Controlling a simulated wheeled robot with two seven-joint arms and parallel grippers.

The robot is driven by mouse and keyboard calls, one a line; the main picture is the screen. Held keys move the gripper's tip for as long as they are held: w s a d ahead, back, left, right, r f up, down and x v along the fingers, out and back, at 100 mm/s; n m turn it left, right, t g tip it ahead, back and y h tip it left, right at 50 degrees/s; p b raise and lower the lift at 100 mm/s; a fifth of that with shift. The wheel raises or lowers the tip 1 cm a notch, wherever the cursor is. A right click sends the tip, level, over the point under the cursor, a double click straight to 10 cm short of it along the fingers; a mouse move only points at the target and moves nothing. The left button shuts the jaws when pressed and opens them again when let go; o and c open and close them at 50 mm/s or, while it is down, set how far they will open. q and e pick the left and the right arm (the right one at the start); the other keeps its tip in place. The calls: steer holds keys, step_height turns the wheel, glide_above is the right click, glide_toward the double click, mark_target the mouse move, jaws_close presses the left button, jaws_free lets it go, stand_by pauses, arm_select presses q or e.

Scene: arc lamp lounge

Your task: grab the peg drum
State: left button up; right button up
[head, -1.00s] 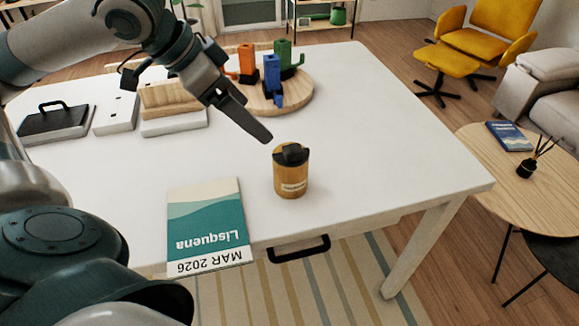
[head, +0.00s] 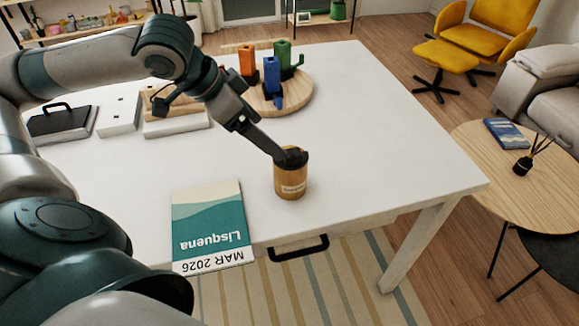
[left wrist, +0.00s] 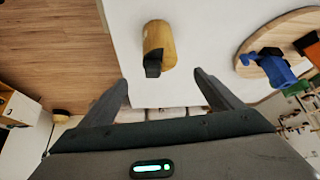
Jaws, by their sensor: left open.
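The peg drum (head: 291,184) is a short upright wooden cylinder with a dark top and a pale label, too small to read. It stands on the white table (head: 370,150) near its front edge. In the left wrist view the drum (left wrist: 158,40) shows ahead, between the lines of the fingers and beyond their tips. My left gripper (head: 277,152) is open and empty, its fingertips close to the drum's dark top. The head view cannot show whether they touch; the left wrist view shows the open fingers (left wrist: 160,82) apart from it. My right gripper is not in view.
A calendar (head: 211,225) lies left of the drum at the front edge. A round wooden board (head: 301,93) with orange, blue and green pieces stands behind. White blocks (head: 120,115) and a black-handled case (head: 62,123) sit at left. The table right of the drum is clear.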

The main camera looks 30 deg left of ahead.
arm_select(q)
steer(key=p, duration=0.1)
glide_above(290, 173)
steer(key=a, duration=0.3)
steer(key=f, duration=0.4)
steer(key=w+f, duration=0.1)
steer(key=f, duration=0.1)
steer(key=shift+a+f, duration=0.1)
steer(key=shift+f, duration=0.1)
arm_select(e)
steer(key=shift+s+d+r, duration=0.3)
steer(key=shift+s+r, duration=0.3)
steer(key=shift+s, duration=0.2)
arm_select(q)
steer(key=shift+w+f+p, duration=0.25)
steer(key=shift+f+p, duration=0.1)
steer(key=shift+f, duration=0.2)
steer(key=shift+p+x, duration=0.5)
steer(key=shift+x, duration=1.55)
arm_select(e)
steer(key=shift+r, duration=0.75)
arm_select(q)
steer(key=shift+s, duration=0.1)
steer(key=c, duration=2)
